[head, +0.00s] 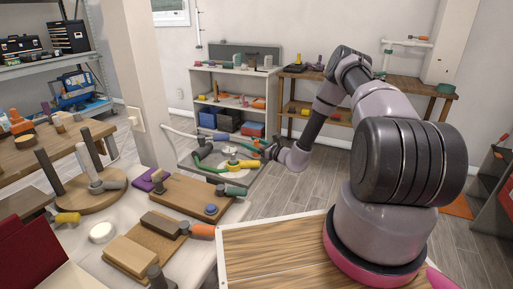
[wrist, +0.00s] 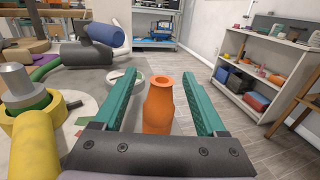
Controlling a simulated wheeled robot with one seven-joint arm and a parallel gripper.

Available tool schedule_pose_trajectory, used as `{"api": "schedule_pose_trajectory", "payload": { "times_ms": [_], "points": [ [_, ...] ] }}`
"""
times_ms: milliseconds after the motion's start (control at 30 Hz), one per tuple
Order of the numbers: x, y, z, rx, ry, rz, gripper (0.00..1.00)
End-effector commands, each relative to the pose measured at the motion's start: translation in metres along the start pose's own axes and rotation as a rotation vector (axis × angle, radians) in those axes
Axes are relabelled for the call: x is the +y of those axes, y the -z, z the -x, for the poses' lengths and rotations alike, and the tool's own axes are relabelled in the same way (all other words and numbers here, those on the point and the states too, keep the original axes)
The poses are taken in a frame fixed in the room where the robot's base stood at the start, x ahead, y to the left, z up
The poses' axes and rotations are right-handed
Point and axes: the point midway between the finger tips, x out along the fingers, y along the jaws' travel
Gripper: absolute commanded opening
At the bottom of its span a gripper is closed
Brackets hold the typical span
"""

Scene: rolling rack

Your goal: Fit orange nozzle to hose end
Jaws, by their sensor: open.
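The orange nozzle (wrist: 158,105) stands between the two green fingers of my gripper (wrist: 158,85) in the wrist view, with a gap on each side. The fingers are spread. The nozzle's base is hidden by the gripper body. In the head view, my gripper (head: 264,153) is low over the right side of the tray (head: 246,181), and a bit of orange shows beside it. Curved hose-like pieces lie in the tray: a green one (head: 206,166) and a yellow one (head: 240,164). The yellow part also shows in the wrist view (wrist: 37,145). I cannot tell which end is the hose end.
A workbench with wooden boards (head: 178,192) and loose parts is at the left front. A low white shelf (head: 235,90) with bins stands behind the tray, with a wooden table (head: 310,112) to its right. Open floor (head: 290,195) lies right of the tray.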

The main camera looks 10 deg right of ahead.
Motion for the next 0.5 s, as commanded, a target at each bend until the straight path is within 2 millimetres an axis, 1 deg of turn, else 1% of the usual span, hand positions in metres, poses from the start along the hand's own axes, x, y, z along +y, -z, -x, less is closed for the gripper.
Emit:
{"api": "schedule_pose_trajectory", "payload": {
  "times_ms": [33,200,233,267,300,367,400,500],
  "points": [
    [0.0003,0.0003,-0.0025,0.0,0.0,0.0,0.74],
    [0.0,0.0003,-0.0025,0.001,0.001,-0.001,0.74],
    [-0.0001,0.0003,-0.0025,0.001,0.001,-0.001,0.66],
    [-0.0001,0.0003,-0.0025,0.001,0.001,-0.001,0.55],
    [-0.0001,0.0003,-0.0024,0.001,0.001,-0.001,0.39],
    [-0.0001,0.0003,-0.0024,0.001,0.001,-0.001,0.16],
    [-0.0001,0.0003,-0.0023,0.001,0.001,-0.001,0.01],
    [-0.0002,0.0001,-0.0023,0.001,0.001,-0.001,0.0]
  ]
}}
